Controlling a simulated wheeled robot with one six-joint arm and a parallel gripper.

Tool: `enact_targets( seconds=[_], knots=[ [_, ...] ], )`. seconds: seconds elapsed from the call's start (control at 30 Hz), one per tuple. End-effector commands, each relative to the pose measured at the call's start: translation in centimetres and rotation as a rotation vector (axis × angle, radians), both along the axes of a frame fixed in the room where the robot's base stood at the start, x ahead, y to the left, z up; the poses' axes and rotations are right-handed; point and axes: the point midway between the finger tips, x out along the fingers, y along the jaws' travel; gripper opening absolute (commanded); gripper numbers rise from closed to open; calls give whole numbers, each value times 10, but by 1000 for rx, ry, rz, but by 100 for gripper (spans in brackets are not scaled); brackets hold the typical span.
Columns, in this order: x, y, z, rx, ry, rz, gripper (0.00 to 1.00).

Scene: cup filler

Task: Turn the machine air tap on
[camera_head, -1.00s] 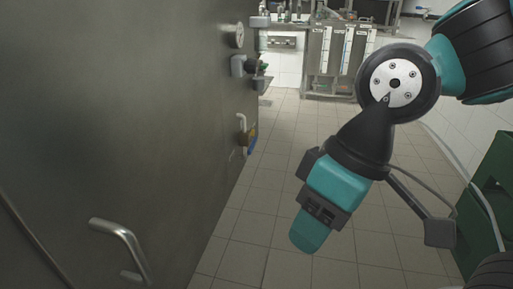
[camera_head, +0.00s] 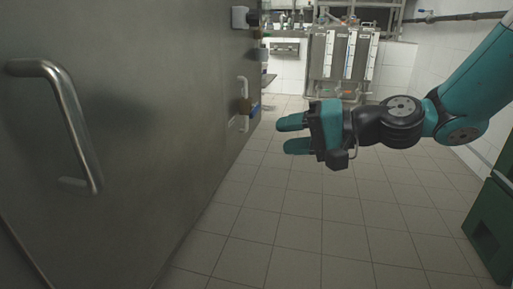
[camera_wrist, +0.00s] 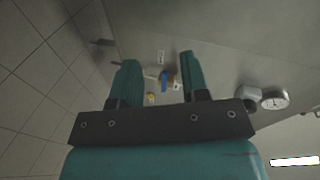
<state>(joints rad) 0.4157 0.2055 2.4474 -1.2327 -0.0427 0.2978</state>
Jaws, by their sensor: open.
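The air tap (camera_head: 254,109), with a blue handle beside a brass-coloured part, sits on the side of the grey metal machine in the head view. It also shows in the wrist view (camera_wrist: 166,80), small, between my two fingers. My gripper (camera_head: 284,135) is open and empty, with its fingers pointing left towards the machine side. It is apart from the tap, to its right and slightly lower in the head view. In the wrist view my gripper (camera_wrist: 158,58) frames the tap from some distance. The exact handle angle is too small to tell.
The grey machine wall (camera_head: 150,150) fills the left, with a large bar handle (camera_head: 70,115) sticking out. A round gauge (camera_wrist: 275,99) is on the machine side. A green bin-like object (camera_head: 492,235) stands at the right. The tiled floor between is clear. More equipment (camera_head: 340,60) stands behind.

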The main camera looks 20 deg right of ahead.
Motion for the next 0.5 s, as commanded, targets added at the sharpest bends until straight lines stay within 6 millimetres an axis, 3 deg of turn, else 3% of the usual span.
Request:
enact_targets(
  seconds=[0.03, 0.2, 0.33, 0.5],
  knots=[
    [15, -24, -23, 91, 1, -94, 42],
    [41, -79, -25, 309, -21, -288, 42],
    [46, -91, -19, 360, -28, -330, 42],
    [58, -82, -13, 363, -25, -326, 42]
  ],
)
